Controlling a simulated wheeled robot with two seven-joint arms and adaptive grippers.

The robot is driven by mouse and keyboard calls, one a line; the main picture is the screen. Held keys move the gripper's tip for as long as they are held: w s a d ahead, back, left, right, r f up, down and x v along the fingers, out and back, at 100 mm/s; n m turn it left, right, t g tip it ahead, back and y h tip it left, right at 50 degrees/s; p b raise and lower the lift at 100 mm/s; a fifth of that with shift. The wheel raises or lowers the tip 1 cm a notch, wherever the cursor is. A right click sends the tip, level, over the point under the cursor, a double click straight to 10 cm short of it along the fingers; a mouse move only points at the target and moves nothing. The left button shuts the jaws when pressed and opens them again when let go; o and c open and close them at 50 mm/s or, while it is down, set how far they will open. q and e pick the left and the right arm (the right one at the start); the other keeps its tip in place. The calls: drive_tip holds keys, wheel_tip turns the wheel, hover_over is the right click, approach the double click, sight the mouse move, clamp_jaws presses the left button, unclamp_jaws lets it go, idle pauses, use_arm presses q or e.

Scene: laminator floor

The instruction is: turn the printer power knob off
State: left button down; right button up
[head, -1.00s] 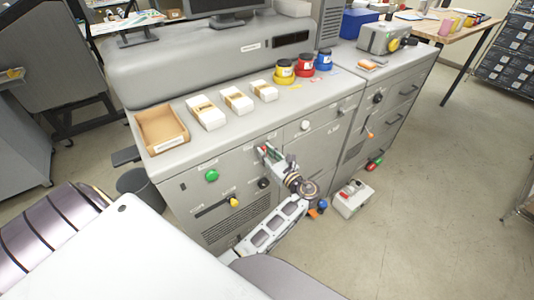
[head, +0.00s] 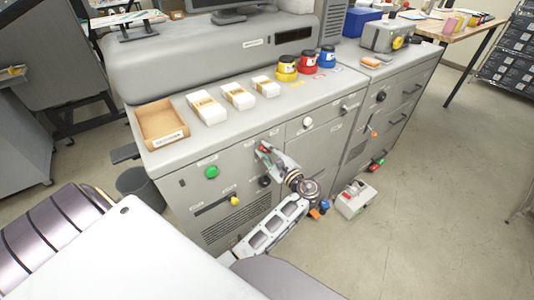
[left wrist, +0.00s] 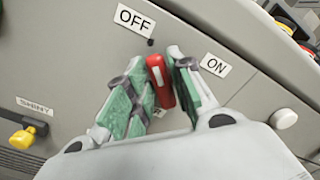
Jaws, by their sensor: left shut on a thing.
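The red printer power knob (left wrist: 158,82) with a white mark sits on the grey cabinet front in the left wrist view. Its upper end points up toward a small black dot under the OFF label (left wrist: 135,18). The ON label (left wrist: 215,65) is to its right. My left gripper (left wrist: 163,80) has its green-padded fingers on both sides of the knob, shut on it. In the head view my left gripper (head: 267,151) is at the cabinet front, hiding most of the knob. My right gripper is not in view.
The cabinet front also has a green button (head: 211,172), a yellow knob (head: 235,201), a black knob (head: 264,181) and a white knob (head: 308,122). A grey box (head: 356,200) stands on the floor to the right. The floor further right is clear.

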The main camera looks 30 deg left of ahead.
sight(261, 125)
use_arm(q)
drive_tip(key=shift+n, duration=0.3)
drive_tip(key=c, duration=1.4)
unclamp_jaws()
drive_tip(key=shift+o, duration=0.2)
drive_tip(key=shift+r, duration=0.1)
wheel_tip(261, 125, up, 8)
drive_tip(key=shift+r, duration=0.9)
drive_tip(key=shift+o, duration=0.5)
